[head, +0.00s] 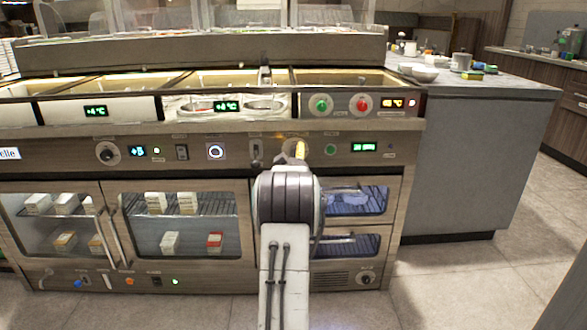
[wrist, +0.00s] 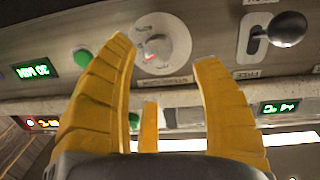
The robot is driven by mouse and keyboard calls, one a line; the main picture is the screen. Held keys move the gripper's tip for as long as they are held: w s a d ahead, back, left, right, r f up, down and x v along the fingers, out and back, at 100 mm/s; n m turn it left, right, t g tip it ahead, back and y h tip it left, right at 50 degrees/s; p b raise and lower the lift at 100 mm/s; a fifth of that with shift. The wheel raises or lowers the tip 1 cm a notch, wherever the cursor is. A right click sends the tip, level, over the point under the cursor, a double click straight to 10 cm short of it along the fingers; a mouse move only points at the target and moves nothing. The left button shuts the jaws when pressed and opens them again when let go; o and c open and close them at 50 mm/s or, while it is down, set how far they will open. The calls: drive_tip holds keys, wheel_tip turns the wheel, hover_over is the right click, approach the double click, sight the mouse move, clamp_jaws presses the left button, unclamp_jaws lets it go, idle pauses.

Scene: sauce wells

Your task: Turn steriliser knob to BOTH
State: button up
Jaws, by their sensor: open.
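The steriliser knob (wrist: 158,45) is a pale round dial on the metal control panel, seen upside down in the wrist view. It has a small red mark near its lower left; I cannot read the position labels around it. In the head view the knob (head: 289,146) is mostly hidden behind my gripper (head: 301,150). My gripper (wrist: 163,51) is open and empty, its yellow fingers pointing at the panel, one on each side of the knob in the wrist view. I cannot tell whether either finger touches it.
A black-balled lever (wrist: 287,29) is close to the knob, as is a green button (wrist: 82,58). Other controls line the panel, including a black knob (head: 107,153) and a round lit button (head: 215,151). A grey counter (head: 470,150) stands at right, with open floor beyond.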

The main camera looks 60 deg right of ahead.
drive_tip(key=v, duration=0.6)
drive_tip(key=shift+a, duration=0.15)
idle(0.3)
